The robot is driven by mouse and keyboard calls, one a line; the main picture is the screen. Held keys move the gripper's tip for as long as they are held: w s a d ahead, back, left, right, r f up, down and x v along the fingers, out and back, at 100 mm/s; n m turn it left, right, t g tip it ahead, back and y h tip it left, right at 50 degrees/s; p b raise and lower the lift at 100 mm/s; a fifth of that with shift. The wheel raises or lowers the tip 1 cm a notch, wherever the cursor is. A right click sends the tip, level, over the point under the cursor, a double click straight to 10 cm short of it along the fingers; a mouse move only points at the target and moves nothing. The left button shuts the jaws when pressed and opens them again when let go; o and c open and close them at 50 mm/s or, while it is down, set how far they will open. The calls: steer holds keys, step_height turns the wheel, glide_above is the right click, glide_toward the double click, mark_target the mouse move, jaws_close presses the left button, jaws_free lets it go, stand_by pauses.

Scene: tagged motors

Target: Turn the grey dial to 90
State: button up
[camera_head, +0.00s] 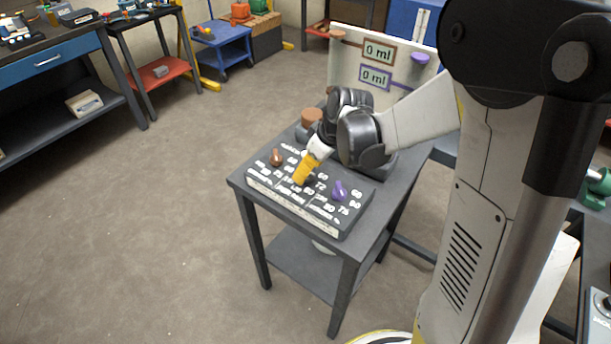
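The dial panel (285,196), a dark sloped box with white numbers, lies on a small dark table. A brown dial (276,157) is at its left and a purple dial (339,191) at its right. My gripper (301,180), with yellow fingers, points down at the panel's middle, between these two dials. No grey dial shows clearly; the spot under my fingertips is hidden by them. I cannot tell whether the fingers are open, shut or touching anything.
A white board with two "0 ml" displays (379,53) stands behind the panel. A brown cylinder (312,117) is behind the panel's left part. The table (370,235) has a lower shelf. Open floor (150,230) lies to the left.

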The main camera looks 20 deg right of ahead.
steer(key=shift+x, duration=0.85)
jaws_close()
steer(key=shift+m, duration=0.4)
steer(key=m+h, duration=0.1)
steer(key=m, duration=0.2)
steer(key=shift+m+t+h, duration=0.3)
steer(key=shift+m+h, duration=0.9)
steer(key=shift+m, duration=1.3)
